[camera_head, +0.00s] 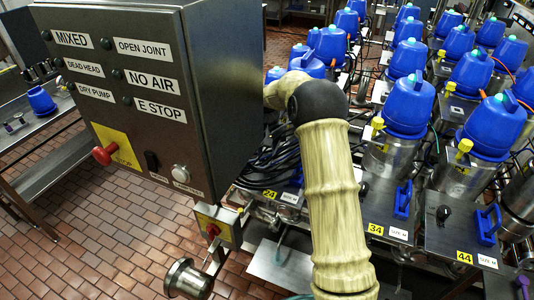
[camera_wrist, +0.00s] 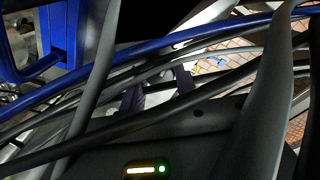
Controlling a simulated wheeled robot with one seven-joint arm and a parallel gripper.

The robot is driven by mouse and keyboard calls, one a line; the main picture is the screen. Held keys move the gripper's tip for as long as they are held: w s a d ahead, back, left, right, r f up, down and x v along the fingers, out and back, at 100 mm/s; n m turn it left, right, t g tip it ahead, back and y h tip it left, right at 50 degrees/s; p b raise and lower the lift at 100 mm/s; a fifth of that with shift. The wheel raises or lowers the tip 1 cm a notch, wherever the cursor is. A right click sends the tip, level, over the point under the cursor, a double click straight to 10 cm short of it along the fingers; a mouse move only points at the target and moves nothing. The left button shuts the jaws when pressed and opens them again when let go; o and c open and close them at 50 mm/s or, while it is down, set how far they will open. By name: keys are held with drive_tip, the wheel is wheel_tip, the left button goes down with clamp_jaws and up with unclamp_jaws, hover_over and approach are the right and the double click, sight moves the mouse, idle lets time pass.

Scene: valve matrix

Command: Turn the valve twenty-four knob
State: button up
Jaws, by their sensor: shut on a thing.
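The yellow label 24 (camera_head: 270,195) shows on a grey metal plate just left of my arm in the head view. The valve twenty-four knob cannot be made out there; my arm and the dark cables cover that area. My gripper is hidden in the head view. In the wrist view, parts of the dark fingers of my gripper (camera_wrist: 158,90) show between crossing cables. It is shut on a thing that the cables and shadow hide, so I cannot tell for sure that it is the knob.
A grey control box (camera_head: 225,80) stands close left of my arm. Dark cables (camera_head: 272,160) bunch beside the arm and cross the wrist view. Valve thirty-four's black knob (camera_head: 362,188) and blue handle (camera_head: 403,200) are right of it. Blue-capped valves crowd the right; brick floor lies left.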

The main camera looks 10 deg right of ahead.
sight(267, 156)
drive_tip(key=o, duration=1)
drive_tip(key=shift+r, duration=0.1)
wheel_tip(267, 156, up, 17)
drive_tip(key=b, duration=0.3)
drive_tip(key=shift+r, duration=0.15)
